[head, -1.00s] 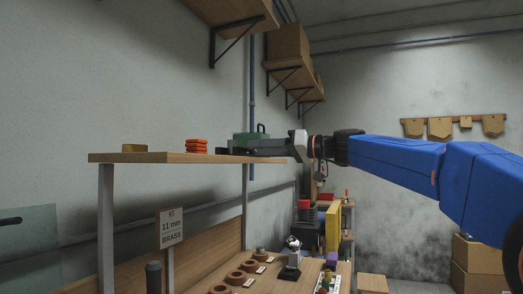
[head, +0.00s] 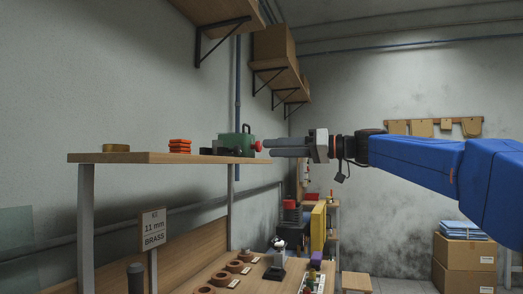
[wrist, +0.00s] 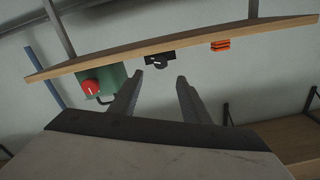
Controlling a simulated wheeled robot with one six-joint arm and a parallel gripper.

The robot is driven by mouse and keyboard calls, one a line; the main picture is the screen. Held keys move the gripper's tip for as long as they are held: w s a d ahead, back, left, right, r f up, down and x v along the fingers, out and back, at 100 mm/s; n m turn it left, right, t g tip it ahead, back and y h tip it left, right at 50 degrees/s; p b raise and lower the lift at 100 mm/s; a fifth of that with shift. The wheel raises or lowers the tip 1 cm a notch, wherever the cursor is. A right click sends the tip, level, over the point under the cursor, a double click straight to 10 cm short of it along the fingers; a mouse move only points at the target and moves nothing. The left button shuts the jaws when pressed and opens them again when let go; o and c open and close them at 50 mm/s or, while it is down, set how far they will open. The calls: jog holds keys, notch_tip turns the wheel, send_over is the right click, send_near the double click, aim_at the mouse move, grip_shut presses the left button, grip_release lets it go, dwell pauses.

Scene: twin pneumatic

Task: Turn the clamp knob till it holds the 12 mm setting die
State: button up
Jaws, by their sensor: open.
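On the raised wooden shelf, a small black block with a dark round knob (wrist: 159,62) shows in the wrist view; the knob has a pale pointer mark. This may be the clamp knob. To its left is a green box (wrist: 107,78) with a red knob (wrist: 91,87). In the head view the green box (head: 236,143) and its red knob (head: 258,146) are at the shelf's right end. My gripper (head: 268,147) is open and empty, its fingertips right of the red knob. In the wrist view my gripper (wrist: 160,76) shows its fingers apart, near the dark knob. I cannot make out the 12 mm die.
Orange stacked blocks (head: 180,146) and a brass-coloured ring (head: 116,147) sit on the shelf (head: 140,157). A sign (head: 153,230) reading "11 mm BRASS" stands below. Several brown rings lie on the lower bench. The space right of the shelf end holds my arm.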

jog(key=v, duration=0.8)
jog(key=n, duration=0.4)
send_near(240, 151)
jog(key=x, duration=0.8)
dwell(0.6)
jog(key=shift+c, duration=0.5)
jog(key=shift+s, duration=0.1)
jog(key=c, duration=0.9)
